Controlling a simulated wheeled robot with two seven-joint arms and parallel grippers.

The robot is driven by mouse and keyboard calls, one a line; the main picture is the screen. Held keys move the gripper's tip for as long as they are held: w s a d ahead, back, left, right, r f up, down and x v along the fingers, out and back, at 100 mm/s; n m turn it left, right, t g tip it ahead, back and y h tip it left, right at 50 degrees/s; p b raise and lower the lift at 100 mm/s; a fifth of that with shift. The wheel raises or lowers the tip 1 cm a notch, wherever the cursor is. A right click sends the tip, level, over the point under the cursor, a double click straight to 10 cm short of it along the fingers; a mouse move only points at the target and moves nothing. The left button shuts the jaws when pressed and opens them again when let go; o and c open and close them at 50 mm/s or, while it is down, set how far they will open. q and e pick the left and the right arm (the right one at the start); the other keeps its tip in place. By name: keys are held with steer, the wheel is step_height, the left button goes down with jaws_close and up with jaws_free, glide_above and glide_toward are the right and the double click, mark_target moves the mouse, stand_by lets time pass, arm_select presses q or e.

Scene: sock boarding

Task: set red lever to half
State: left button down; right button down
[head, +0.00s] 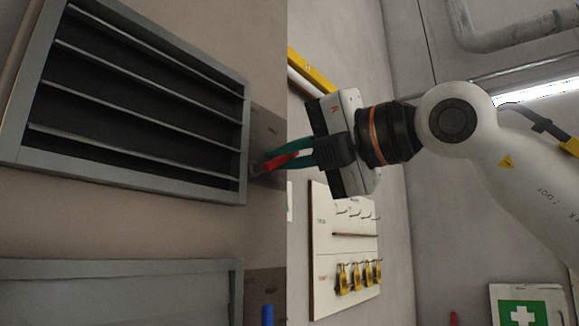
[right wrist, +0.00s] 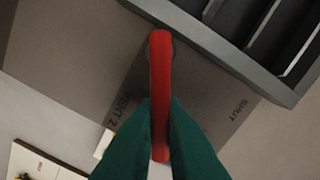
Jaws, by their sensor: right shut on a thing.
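The red lever (head: 279,162) is mounted on a grey-brown plate (head: 266,132) at the right edge of the upper louvred vent (head: 245,150). My right gripper (head: 285,158) comes in from the right, with its green fingers closed around the lever. In the right wrist view the red lever (right wrist: 160,65) runs from its pivot down between the green fingertips (right wrist: 160,112). The plate (right wrist: 120,75) there carries the words "VENT 2" and "SHUT". The vent's slats stand apart with dark gaps between them. My left gripper is out of view.
Below is another grey-framed vent (head: 120,266), with a blue handle (head: 267,314) beside it. A white board (head: 350,218) with yellow padlocks hangs on the wall behind. A green first-aid sign (head: 522,312) is at the lower right. A pipe (head: 500,38) runs above my right arm.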

steer(key=shift+s+a+r+n+b, duration=0.1)
steer(key=shift+n+b, duration=0.1)
steer(key=shift+n, duration=0.4)
steer(key=shift+s+a+r+n+b, duration=0.1)
steer(key=shift+n+b, duration=0.05)
steer(key=shift+n, duration=0.45)
steer(key=shift+s+a+r+n, duration=0.1)
steer(key=shift+s+r+n, duration=0.1)
steer(key=shift+n, duration=0.4)
steer(key=shift+s+a+r+n, duration=0.1)
steer(key=shift+r+n, duration=0.05)
steer(key=shift+n, duration=0.45)
steer(key=c, duration=1.5)
jaws_free()
steer(key=shift+d, duration=0.15)
steer(key=shift+s+d+b, duration=0.2)
steer(key=shift+d+b, duration=0.05)
steer(key=shift+b, duration=0.25)
steer(key=b+v, duration=0.3)
steer(key=v, duration=0.8)
steer(key=shift+s+b, duration=0.1)
steer(key=shift+b, duration=0.3)
